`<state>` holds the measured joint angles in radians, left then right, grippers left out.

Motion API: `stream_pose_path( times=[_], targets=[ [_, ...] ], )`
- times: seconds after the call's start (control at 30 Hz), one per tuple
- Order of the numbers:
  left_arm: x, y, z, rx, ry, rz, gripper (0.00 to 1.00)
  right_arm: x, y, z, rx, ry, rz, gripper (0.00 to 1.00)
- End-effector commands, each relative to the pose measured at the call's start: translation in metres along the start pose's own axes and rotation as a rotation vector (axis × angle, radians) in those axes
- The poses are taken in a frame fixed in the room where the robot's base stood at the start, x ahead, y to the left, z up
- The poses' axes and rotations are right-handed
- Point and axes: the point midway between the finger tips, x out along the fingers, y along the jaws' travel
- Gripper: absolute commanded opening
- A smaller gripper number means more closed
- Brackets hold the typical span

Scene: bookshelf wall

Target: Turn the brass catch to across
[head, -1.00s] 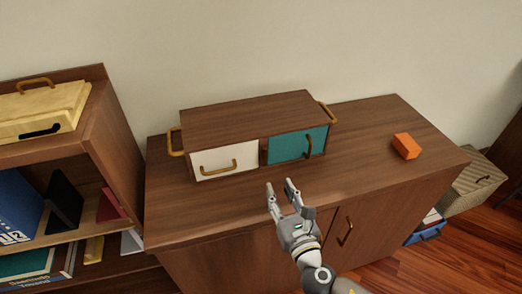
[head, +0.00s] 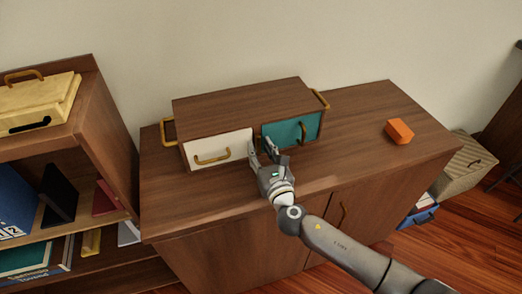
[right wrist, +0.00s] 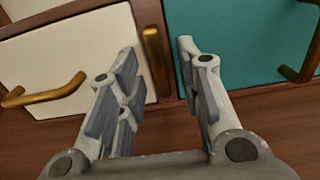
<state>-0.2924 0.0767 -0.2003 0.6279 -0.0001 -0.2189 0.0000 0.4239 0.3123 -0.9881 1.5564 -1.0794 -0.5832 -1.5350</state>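The brass catch (right wrist: 156,62) is a narrow bar on the wooden divider between the white door (right wrist: 70,60) and the teal door (right wrist: 240,45). It stands nearly upright in the right wrist view. My right gripper (right wrist: 157,45) is open, one finger on each side of the catch, with visible gaps and no clear contact. In the head view my right gripper (head: 263,146) is in front of the small wooden cabinet (head: 245,105) and hides the catch. My left gripper is not in view.
The white door has a brass handle (head: 212,157), and the teal door has another (head: 304,132). The small cabinet stands on a wooden sideboard (head: 215,205). An orange block (head: 399,131) lies to the right. A bookshelf (head: 100,130) stands at the left. The sideboard top is clear in front.

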Motion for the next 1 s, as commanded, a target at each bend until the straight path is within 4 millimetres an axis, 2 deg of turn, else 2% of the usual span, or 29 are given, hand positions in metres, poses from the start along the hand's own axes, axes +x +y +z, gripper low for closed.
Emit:
stream_pose_path(
  times=[0.17, 0.43, 0.77, 1.0],
  targets=[
    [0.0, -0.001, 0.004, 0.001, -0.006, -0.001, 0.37, 0.0, 0.0, 0.0, 0.0, 0.0, 0.0, 0.33],
    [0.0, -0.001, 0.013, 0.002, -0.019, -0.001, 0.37, 0.0, 0.0, 0.0, 0.0, 0.0, 0.0, 0.0],
    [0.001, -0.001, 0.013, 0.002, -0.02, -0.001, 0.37, 0.0, 0.0, 0.0, 0.021, 0.0, -0.001, 0.0],
    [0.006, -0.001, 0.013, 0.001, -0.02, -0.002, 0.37, 0.0, 0.001, -0.001, 0.135, 0.0, -0.001, 0.0]
  ],
)
